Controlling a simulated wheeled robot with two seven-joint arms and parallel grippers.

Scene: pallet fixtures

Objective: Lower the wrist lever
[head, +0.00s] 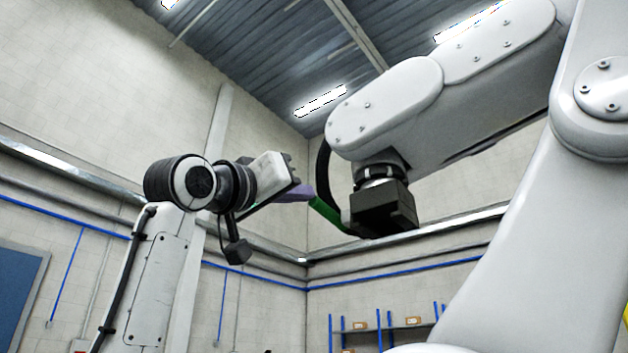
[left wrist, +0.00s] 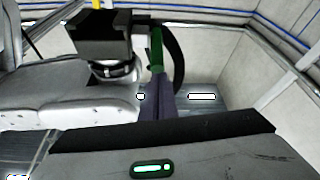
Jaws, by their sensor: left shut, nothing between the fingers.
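A large white industrial arm (head: 400,110) hangs in from the right, with a black block (head: 385,208) under its wrist. A green lever (head: 328,209) slopes down to the right, beside that block. In the left wrist view the green lever (left wrist: 156,50) stands almost upright next to the dark block (left wrist: 105,35). My left gripper (head: 306,194) has purple fingers, shut and empty. Its fingertips (left wrist: 156,76) are at the lever's near end; I cannot tell whether they touch. The lever's far end is partly hidden by the block. My right gripper is not in view.
A black curved cable (head: 323,175) runs beside the lever, close to my fingers. The white column (head: 520,230) of the large arm fills the right side. Blue-posted shelves (head: 385,328) stand far back. Open air lies left of and below the lever.

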